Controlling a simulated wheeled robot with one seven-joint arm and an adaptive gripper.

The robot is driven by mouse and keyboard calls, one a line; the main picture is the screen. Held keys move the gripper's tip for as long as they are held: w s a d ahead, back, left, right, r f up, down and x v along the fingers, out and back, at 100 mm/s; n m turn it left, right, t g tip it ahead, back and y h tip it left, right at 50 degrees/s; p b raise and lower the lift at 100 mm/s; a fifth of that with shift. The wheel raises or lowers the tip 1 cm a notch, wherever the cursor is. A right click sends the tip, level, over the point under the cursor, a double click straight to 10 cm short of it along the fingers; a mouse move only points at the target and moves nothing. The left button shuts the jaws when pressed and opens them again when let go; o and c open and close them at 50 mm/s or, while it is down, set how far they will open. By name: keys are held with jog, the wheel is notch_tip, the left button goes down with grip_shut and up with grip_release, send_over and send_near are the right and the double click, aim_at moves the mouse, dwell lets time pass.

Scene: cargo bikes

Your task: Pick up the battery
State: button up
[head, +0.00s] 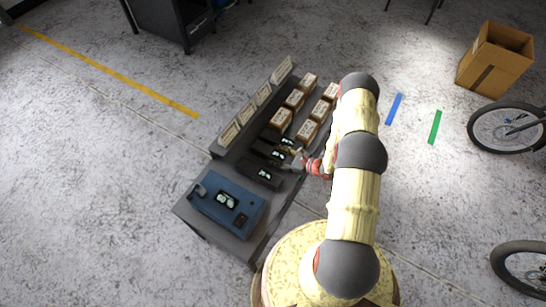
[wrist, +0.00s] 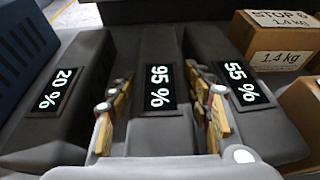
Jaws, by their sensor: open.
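Three dark grey batteries lie side by side on the bench. In the wrist view their displays read 20 % (wrist: 62,90), 95 % (wrist: 160,88) and 55 % (wrist: 240,84), from left to right. My gripper (wrist: 160,100) is open, with one yellow finger on each side of the 95 % battery, in the gaps beside it. Whether the fingers touch it cannot be told. In the head view my gripper (head: 297,160) is at the right side of the battery row, near the 20 % battery (head: 262,172).
Several cardboard boxes (head: 281,119) stand behind the batteries on the grey bench (head: 187,207); one reads 1.4 kg (wrist: 275,45). A blue unit with a display (head: 240,218) sits at the near end. Several label cards (head: 247,115) line the left edge.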

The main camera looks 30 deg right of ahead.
jog(key=shift+w, duration=0.1)
jog(key=shift+c, duration=1.2)
grip_shut()
